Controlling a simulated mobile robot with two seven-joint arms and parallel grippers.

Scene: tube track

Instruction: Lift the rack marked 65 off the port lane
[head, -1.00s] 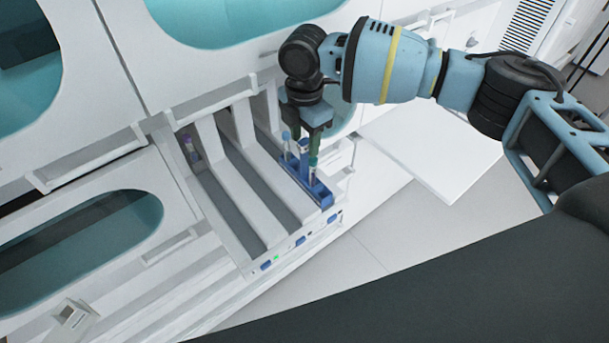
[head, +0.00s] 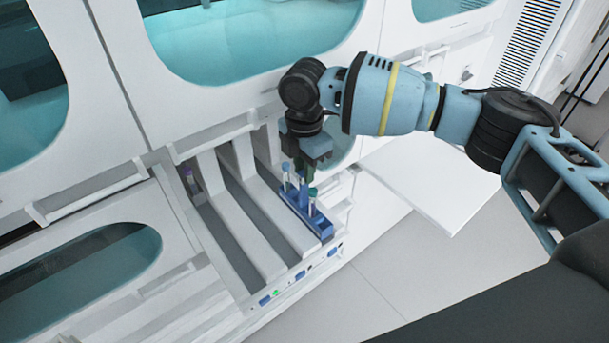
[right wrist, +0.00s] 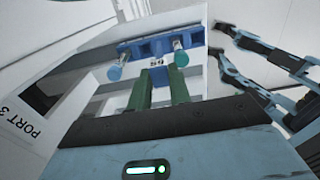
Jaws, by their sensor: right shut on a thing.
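The blue rack (head: 318,228) holds a few capped tubes and is at the rightmost lane in the head view. I cannot tell whether it sits on the lane or just above it. My right gripper (head: 308,172) is above the middle of the rack. Its green fingers (right wrist: 159,90) are shut on the rack's upright handle, which they partly hide. My left gripper is not in view.
Small blue marks and a green light are on the front edge. A white panel (head: 430,185) juts out at the right. A "PORT 3" label (right wrist: 22,122) shows in the wrist view.

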